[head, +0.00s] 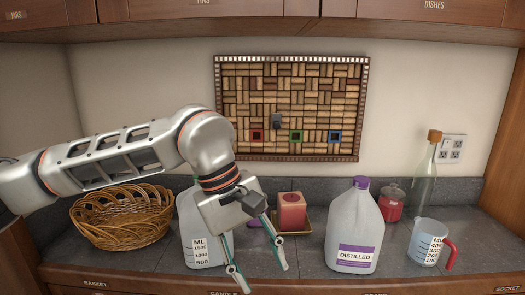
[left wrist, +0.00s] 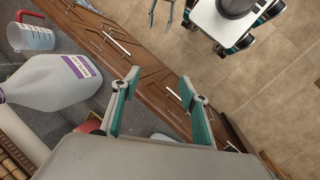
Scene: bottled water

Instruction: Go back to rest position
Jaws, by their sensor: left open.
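My left gripper (head: 262,276) hangs down in front of the counter in the head view, its arm coming in from the left. Its two teal-lined fingers are apart and nothing is between them. In the left wrist view the fingers (left wrist: 160,80) are spread over the cabinet fronts and floor. Behind the left gripper stands a white jug with ML marks (head: 198,248), partly covered by my wrist. At the top edge of the left wrist view are two slim grey fingers (left wrist: 170,14), perhaps my right gripper. They are small and cut off.
On the counter are a wicker basket (head: 121,216), a red candle (head: 292,212), a distilled water jug (head: 354,232), a measuring cup (head: 428,242), a red jar (head: 391,203) and a glass bottle (head: 423,182). A cork board (head: 290,100) hangs behind.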

